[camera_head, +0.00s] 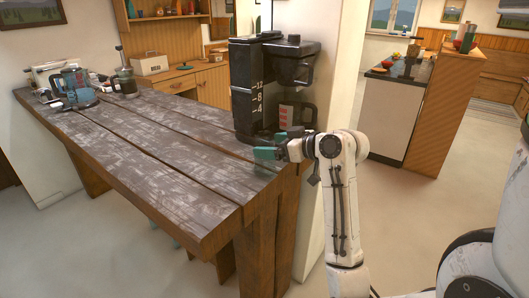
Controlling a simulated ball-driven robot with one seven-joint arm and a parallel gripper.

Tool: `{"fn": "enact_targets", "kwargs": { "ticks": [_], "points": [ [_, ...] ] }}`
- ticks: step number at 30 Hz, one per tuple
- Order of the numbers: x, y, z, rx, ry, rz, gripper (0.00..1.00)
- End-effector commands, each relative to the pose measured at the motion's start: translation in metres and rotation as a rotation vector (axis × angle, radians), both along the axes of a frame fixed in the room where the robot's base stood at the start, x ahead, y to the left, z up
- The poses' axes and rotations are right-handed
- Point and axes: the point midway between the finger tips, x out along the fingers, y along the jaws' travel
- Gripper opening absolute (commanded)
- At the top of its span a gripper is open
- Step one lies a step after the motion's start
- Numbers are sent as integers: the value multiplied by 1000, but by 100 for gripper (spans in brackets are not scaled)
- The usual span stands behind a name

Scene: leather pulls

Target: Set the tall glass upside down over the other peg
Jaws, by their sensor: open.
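No tall glass or peg can be made out for certain. At the far left end of the dark plank table (150,160) stands a cluster of small things, among them a bluish clear vessel (75,80), too small to identify surely. My gripper (269,145) has teal fingers and is at the table's right end, in front of the coffee maker's base. It is open, and nothing shows between its fingers. It is far from the cluster at the left.
A tall black coffee maker (252,90) with a carafe (298,115) stands at the table's right end, close behind my gripper. A French press (125,80) stands at the far left. The middle of the table is bare. A counter (400,110) stands beyond at right.

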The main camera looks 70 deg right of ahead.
Motion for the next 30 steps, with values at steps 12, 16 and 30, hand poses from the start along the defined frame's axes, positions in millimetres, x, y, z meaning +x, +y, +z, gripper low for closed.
{"fn": "enact_targets", "kwargs": {
  "ticks": [12, 16, 30],
  "points": [
    [45, -10, -13, 0, 2, 1, 92],
    [46, -11, -13, 0, 1, 0, 92],
    [45, -11, -13, 0, 1, 0, 56]
  ]
}}
